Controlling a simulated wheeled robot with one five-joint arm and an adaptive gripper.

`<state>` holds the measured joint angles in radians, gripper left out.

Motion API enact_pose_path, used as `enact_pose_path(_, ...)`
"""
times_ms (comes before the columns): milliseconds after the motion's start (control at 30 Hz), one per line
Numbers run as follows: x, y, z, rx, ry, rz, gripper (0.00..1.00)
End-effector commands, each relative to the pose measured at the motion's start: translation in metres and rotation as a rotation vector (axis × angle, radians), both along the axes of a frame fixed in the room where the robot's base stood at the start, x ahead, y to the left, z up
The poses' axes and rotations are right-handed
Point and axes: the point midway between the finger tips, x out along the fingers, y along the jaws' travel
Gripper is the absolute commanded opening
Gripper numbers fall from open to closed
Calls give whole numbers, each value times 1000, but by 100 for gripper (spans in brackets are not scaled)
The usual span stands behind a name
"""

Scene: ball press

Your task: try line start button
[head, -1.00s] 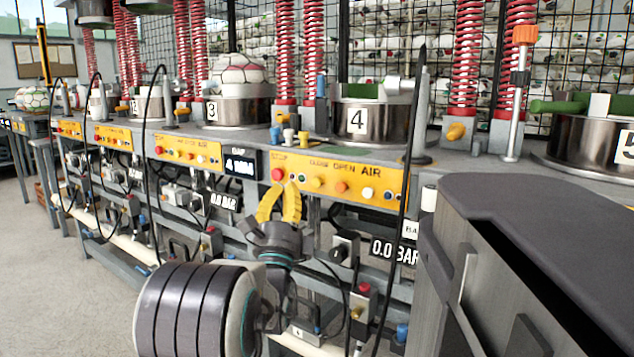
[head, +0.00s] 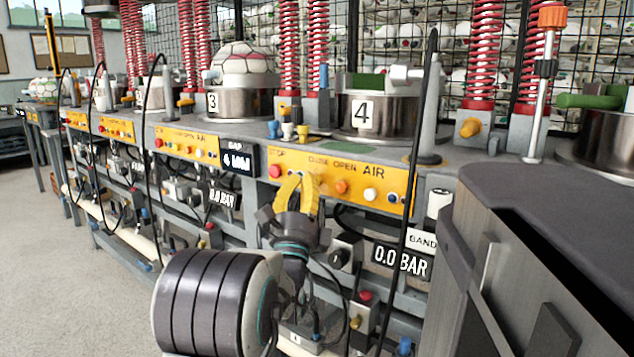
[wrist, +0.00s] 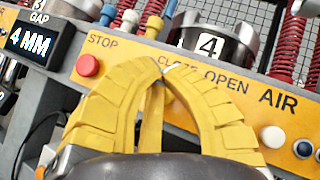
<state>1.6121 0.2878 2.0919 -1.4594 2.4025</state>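The yellow control panel (head: 384,178) of press 4 carries a row of buttons labelled STOP, CLOSE, OPEN and AIR. Its red button (head: 275,171) is under STOP; it also shows in the wrist view (wrist: 88,65). To the right are an orange button (head: 341,186), a white button (head: 370,194) and a dark blue button (head: 392,197). I see no label reading START. My gripper (head: 297,178) is in front of the panel, right of the red button, its yellow fingertips together and empty. In the wrist view, the fingers (wrist: 163,70) hide the panel below CLOSE and OPEN.
Press 4's metal drum (head: 378,118) stands above the panel. A 4 MM display (head: 238,162) is left of it, and a 0.0 BAR display (head: 401,261) below. A dark cabinet (head: 560,215) fills the right. Open floor (head: 60,270) is at left.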

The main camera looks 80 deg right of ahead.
Motion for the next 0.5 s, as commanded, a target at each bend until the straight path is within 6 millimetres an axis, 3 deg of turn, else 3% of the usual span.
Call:
enact_pose_path(167, 0, 0, 0, 0, 0, 0, 4)
enact_pose_path(200, 0, 0, 0, 0, 0, 0, 0)
enact_pose_path(500, 0, 0, 0, 0, 0, 0, 0)
